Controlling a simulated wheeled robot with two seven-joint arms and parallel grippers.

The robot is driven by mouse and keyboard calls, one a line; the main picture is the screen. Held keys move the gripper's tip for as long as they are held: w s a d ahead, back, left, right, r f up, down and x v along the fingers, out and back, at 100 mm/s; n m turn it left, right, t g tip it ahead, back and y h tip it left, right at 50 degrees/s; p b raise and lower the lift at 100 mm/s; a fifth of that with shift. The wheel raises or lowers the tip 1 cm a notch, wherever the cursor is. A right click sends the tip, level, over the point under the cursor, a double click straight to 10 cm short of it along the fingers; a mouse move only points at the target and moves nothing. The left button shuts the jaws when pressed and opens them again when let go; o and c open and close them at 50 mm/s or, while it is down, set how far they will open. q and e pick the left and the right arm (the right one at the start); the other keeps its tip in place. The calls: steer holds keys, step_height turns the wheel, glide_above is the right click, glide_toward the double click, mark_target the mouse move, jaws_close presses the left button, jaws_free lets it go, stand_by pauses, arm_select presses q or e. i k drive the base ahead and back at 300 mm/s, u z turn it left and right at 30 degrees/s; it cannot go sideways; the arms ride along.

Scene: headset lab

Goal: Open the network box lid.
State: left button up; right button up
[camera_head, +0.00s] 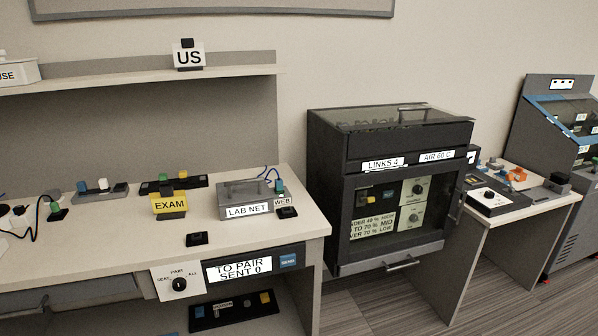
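The network box (246,208), a small grey box labelled "LAB NET", sits near the right end of the light bench. Its grey lid (243,188) lies flat on top and looks shut, with a handle on it. A small "WEB" label (282,202) stands at its right, beside a plug (279,186) with a blue cable. Neither of my grippers shows in the head view.
A yellow "EXAM" sign (169,204) stands left of the box, and a small black block (197,238) lies in front. A dark cabinet (404,150) stands right of the bench. A shelf (140,76) with a "US" sign (188,57) runs above.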

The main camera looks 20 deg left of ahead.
mark_target(238, 192)
steer(key=u, duration=0.25)
steer(key=i, duration=0.9)
steer(key=u, duration=0.65)
